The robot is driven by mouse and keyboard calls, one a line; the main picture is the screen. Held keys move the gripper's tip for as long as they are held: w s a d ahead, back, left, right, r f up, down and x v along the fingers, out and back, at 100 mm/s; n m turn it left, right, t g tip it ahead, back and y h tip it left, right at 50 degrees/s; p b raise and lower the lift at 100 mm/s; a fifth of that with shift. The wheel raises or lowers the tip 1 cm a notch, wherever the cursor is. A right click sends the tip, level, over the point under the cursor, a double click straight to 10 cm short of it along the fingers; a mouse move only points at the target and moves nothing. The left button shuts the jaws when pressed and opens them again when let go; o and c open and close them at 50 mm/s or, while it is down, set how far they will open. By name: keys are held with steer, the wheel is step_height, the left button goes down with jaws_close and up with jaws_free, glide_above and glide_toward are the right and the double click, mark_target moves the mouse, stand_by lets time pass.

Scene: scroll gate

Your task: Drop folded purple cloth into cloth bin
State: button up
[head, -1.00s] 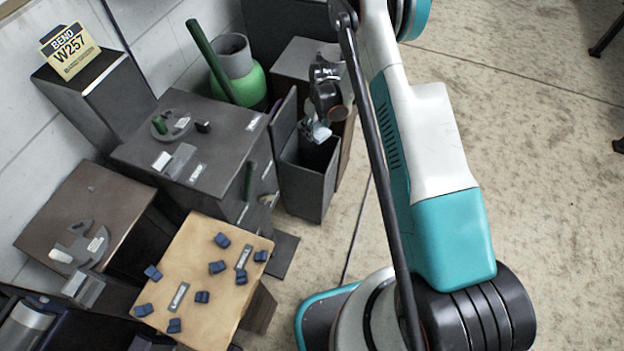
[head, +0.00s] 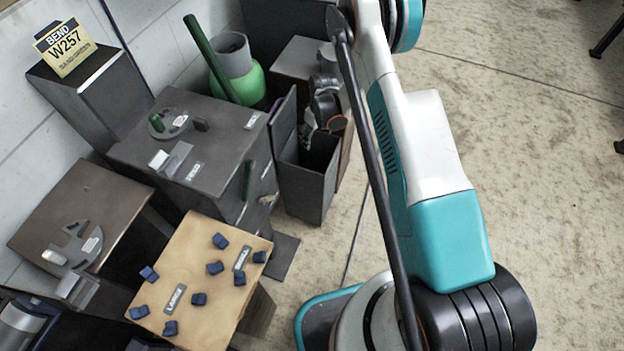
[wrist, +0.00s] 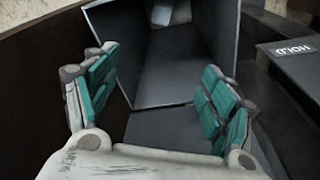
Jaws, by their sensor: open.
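The cloth bin looks to be the tall, dark, open-topped box (head: 303,192) in the head view, with a raised back panel. My gripper (head: 308,132) is at its mouth, partly hidden by the arm and the bin's panel. In the wrist view the teal-padded fingers of my gripper (wrist: 158,100) are spread apart with nothing between them, and the open box (wrist: 185,70) lies just beyond them. I cannot clearly make out the folded purple cloth. A faint purple tint shows by the back panel in the head view, but I cannot tell if it is the cloth. A pale patch shows deep in the box.
A dark cabinet (head: 195,145) with small fixtures stands left of the box. A tan board (head: 215,290) holds several blue pieces. A green and grey vessel (head: 238,80) stands behind. A HOLD label (wrist: 294,50) shows at right in the wrist view.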

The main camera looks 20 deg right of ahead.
step_height(320, 180, up, 12)
steer(key=s, duration=0.1)
steer(key=shift+d, duration=0.35)
steer(key=shift+s, duration=0.1)
stand_by(0.5)
